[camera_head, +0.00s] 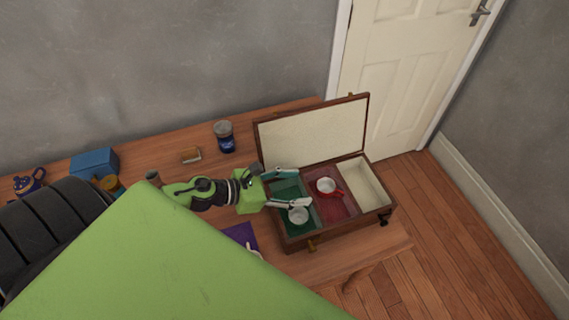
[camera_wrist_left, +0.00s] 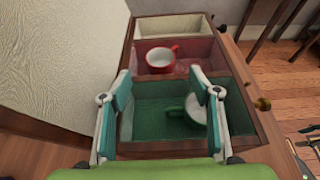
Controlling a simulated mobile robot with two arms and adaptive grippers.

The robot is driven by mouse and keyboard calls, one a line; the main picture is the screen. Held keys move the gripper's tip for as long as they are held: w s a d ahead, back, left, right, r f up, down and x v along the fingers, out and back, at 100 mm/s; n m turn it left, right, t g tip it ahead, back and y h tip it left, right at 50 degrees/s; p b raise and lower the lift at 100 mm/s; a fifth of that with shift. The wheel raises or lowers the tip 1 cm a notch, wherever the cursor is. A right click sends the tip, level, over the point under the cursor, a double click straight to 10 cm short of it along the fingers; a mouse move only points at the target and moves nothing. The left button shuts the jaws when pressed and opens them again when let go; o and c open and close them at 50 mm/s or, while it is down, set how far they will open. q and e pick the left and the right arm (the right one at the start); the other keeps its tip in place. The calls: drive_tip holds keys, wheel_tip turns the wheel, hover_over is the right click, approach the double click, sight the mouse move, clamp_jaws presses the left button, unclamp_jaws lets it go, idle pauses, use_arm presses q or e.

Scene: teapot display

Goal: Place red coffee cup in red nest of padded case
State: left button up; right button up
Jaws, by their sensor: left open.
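The open padded case (camera_head: 345,225) stands on the table with its lid raised at the back. The red cup (camera_head: 327,187), white inside, sits in the red nest (camera_head: 342,208), the middle compartment; it also shows in the left wrist view (camera_wrist_left: 160,60) inside the red nest (camera_wrist_left: 200,50). A green cup (camera_head: 298,215) sits in the green nest (camera_head: 287,190); in the left wrist view it is partly behind a finger (camera_wrist_left: 196,108). My left gripper (camera_head: 303,187) is open and empty over the green nest, apart from the red cup. My right gripper is not in view.
The case's third compartment (camera_head: 362,183) is cream and empty. A dark blue jar (camera_head: 225,138), a small tan object (camera_head: 190,155), a blue box (camera_head: 94,163) and a blue teapot (camera_head: 29,182) stand along the table. A purple mat (camera_head: 240,235) lies left of the case.

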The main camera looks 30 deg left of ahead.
use_arm(q)
drive_tip(key=v, duration=0.3)
drive_tip(key=shift+s+a+r+b, duration=0.1)
drive_tip(key=shift+s+r+b, duration=0.1)
drive_tip(key=shift+b, duration=0.1)
drive_tip(key=shift+f, duration=0.1)
idle(0.3)
